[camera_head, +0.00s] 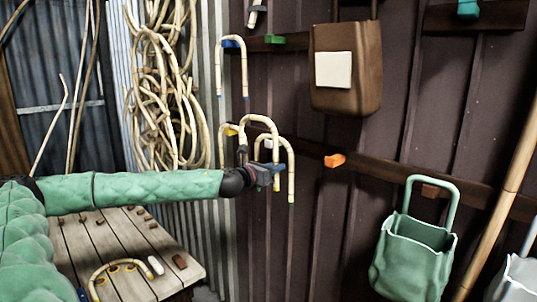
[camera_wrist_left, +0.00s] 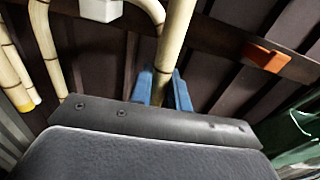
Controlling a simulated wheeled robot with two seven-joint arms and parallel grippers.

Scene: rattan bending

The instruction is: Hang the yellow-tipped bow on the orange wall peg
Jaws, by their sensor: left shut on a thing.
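My left gripper (camera_head: 277,175) is shut on one leg of a pale, arched bow (camera_head: 262,120), in front of the wall; its blue fingers (camera_wrist_left: 163,88) clasp the leg in the left wrist view. A yellow end (camera_wrist_left: 28,106) shows at the left there; I cannot tell whether it belongs to the held bow. The orange peg (camera_head: 334,160) sticks out of the dark wall rail, right of the gripper, and is bare. It also shows in the left wrist view (camera_wrist_left: 268,56). My right gripper is not in view.
Other bows hang close by: one on a blue peg (camera_head: 230,43) above, one by a white peg (camera_wrist_left: 100,9) behind the gripper. A brown bag (camera_head: 345,90) hangs above the orange peg; a green bag (camera_head: 412,258) hangs lower right. A bench (camera_head: 130,240) stands lower left.

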